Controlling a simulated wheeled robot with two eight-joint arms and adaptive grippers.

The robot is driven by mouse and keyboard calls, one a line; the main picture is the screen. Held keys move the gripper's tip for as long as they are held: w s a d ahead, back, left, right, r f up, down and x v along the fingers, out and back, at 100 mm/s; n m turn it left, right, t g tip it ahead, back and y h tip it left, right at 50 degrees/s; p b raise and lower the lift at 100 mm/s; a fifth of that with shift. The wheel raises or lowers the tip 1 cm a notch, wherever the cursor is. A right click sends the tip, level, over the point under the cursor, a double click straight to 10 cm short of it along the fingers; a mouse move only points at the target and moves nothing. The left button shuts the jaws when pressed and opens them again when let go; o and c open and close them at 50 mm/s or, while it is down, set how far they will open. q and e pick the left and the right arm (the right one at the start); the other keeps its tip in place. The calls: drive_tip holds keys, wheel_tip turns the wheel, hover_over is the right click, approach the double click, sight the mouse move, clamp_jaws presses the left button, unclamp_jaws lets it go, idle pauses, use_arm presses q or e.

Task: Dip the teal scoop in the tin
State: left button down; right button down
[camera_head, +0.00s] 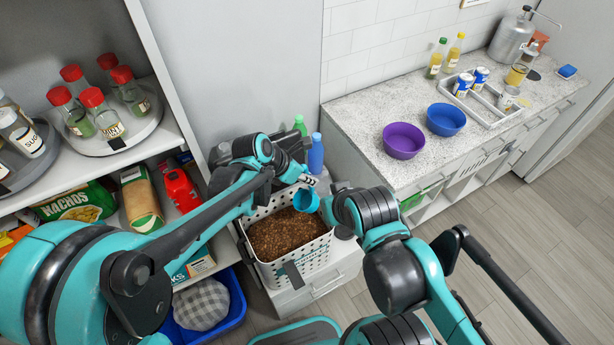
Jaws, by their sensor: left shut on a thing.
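The teal scoop (306,200) is at the upper right of a white perforated container (318,252) filled with brown, crumbly pet food (285,236). This container appears to be the tin. My left gripper (309,180) reaches in from the left and is shut on the scoop. The scoop's bowl hangs over the container's far right rim area; I cannot tell whether it touches the food. My right arm (372,208) comes in from the lower right and ends close beside the scoop. The right gripper is hidden behind its own arm.
The container stands on a white cabinet (325,285), with a blue bottle (315,153) behind it. Shelves with red-capped jars (100,110) are on the left. A counter at the right holds a purple bowl (403,141), a blue bowl (446,119) and a tray (489,108). The right floor is clear.

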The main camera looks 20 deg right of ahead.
use_arm(q)
drive_tip(key=shift+f+b, duration=2.1)
drive_tip(key=shift+f, duration=0.6)
wheel_tip(320, 180, down, 14)
drive_tip(key=a+b, duration=0.1)
drive_tip(key=b, duration=1.1)
drive_tip(key=shift+s+a+y+p, duration=0.65)
drive_tip(key=shift+s+a, duration=0.15)
drive_tip(key=shift+a, duration=2.9)
drive_tip(key=shift+w+d+r+g+y+p, duration=0.15)
drive_tip(key=shift+d+r+y+p, duration=0.45)
drive_tip(key=shift+r+p, duration=1.9)
drive_tip(key=shift+w+d+r+g+y+p, duration=0.2)
drive_tip(key=shift+d+r+p, duration=0.65)
drive_tip(key=shift+r+p, duration=1.7)
drive_tip(key=shift+w+d+r+g+y+p, duration=0.15)
drive_tip(key=shift+d+r+y+p, duration=0.5)
drive_tip(key=shift+r+p, duration=1.85)
drive_tip(key=shift+w+d+r+y+b, duration=0.1)
drive_tip(key=shift+d+r+y, duration=0.3)
drive_tip(key=shift+d, duration=0.25)
drive_tip(key=shift+w+d+r+y+b, duration=0.15)
drive_tip(key=shift+d+r+y, duration=0.2)
drive_tip(key=shift+d, duration=0.3)
drive_tip(key=shift+w+d+r+y+b, duration=0.1)
drive_tip(key=shift+d+r+y, duration=0.2)
drive_tip(key=shift+d+y, duration=0.25)
drive_tip(key=shift+d, duration=0.1)
drive_tip(key=shift+s, duration=0.1)
